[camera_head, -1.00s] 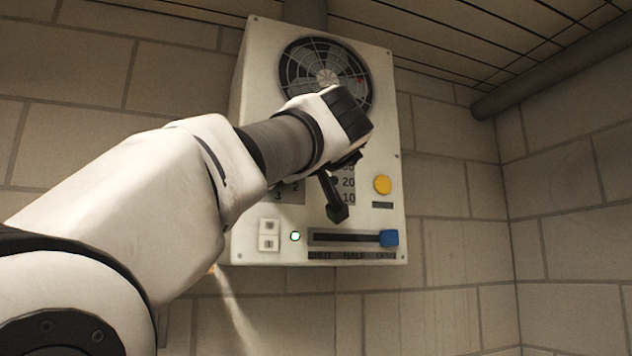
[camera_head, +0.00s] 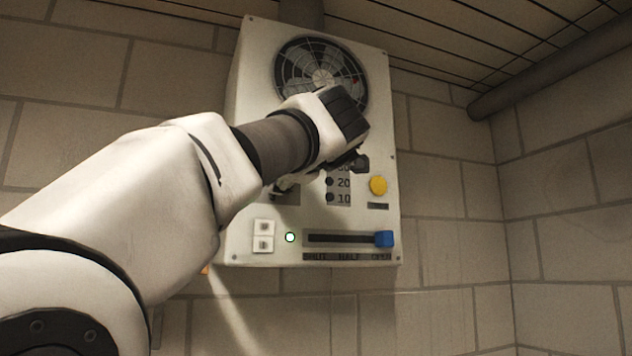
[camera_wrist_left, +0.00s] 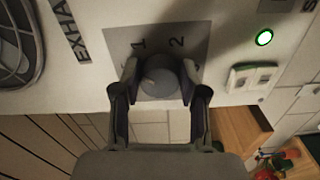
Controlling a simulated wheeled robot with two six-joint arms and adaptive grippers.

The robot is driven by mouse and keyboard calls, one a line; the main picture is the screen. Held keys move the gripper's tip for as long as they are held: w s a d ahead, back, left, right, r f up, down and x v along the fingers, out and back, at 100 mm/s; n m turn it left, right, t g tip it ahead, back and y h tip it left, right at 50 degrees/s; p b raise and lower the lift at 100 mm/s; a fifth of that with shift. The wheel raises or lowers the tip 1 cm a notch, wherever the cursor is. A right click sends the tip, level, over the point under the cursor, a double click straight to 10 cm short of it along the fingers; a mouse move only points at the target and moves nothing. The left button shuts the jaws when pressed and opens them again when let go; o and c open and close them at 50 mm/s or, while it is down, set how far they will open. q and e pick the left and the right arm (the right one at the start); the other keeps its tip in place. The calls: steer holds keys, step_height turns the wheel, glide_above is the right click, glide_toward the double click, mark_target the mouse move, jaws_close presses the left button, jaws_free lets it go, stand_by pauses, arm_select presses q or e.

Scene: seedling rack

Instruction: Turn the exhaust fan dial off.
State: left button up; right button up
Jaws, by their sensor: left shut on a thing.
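The exhaust fan dial (camera_wrist_left: 160,84) is a round dark grey knob on a grey plate marked 1 and 2, with another mark partly covered. My left gripper (camera_wrist_left: 160,72) is shut on the dial, one finger on each side. The dial's pointer cannot be made out. In the head view my wrist hides the dial; the white control panel (camera_head: 252,100) and the fan grille (camera_head: 322,68) show around it. My right gripper is in neither view.
The panel also carries a yellow button (camera_head: 378,186), a blue slider handle (camera_head: 384,239) at its right end, a lit green lamp (camera_head: 290,237) and two white switches (camera_head: 263,236). Brick wall (camera_head: 450,190) surrounds it. A wooden surface (camera_wrist_left: 240,132) shows low right in the wrist view.

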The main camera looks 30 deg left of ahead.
arm_select(q)
steer(key=n, duration=0.5)
steer(key=shift+s+f, duration=0.1)
steer(key=shift+f, duration=0.05)
steer(key=shift+s+n, duration=0.15)
steer(key=shift+n, duration=0.95)
steer(key=o, duration=1.1)
steer(key=shift+d, duration=0.2)
steer(key=shift+r, duration=0.2)
